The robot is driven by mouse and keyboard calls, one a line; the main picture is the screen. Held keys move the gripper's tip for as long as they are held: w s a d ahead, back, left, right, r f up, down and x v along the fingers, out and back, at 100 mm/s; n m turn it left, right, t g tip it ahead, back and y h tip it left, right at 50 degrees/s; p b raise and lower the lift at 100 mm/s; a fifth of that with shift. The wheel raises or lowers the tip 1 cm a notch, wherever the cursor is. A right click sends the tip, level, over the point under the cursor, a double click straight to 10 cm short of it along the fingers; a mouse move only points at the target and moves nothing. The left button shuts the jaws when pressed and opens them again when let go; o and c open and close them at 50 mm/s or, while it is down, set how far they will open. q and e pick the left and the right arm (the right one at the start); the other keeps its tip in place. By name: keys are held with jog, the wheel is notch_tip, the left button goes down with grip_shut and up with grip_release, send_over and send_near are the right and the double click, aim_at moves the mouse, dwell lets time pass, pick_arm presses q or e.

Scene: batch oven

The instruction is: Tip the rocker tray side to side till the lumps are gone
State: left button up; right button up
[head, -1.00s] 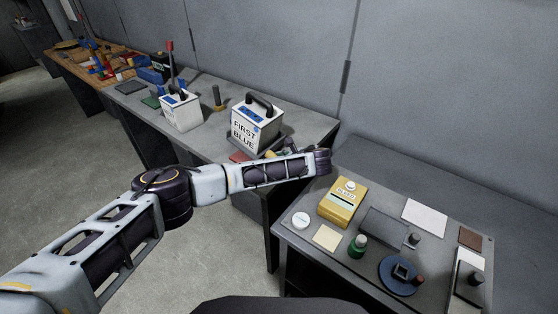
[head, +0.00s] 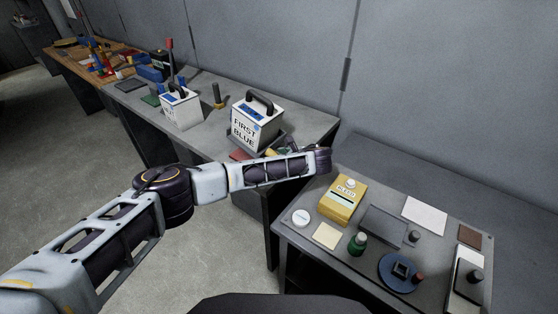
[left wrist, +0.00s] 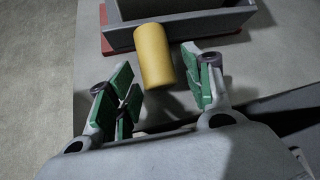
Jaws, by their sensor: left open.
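In the left wrist view, a grey tray (left wrist: 185,29) with raised walls sits over a red base (left wrist: 107,36). A yellow cylindrical handle (left wrist: 154,57) sticks out from its near side. My left gripper (left wrist: 158,72) is open, with green finger pads on either side of the handle's near end; I see no clear contact. The tray's inside is cut off in the wrist view, so I cannot see any lumps. My right gripper is not in view.
A second white box (head: 181,110) is further left. The right-hand table (head: 290,233) holds a yellow BLEED box (head: 343,200), a green bottle (head: 358,243) and a blue disc (head: 399,274).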

pick_arm(q)
jog(key=shift+s+d+r, duration=0.1)
jog(key=v, duration=1.1)
jog(key=shift+s+d+r, duration=0.15)
jog(key=shift+s+d, duration=0.05)
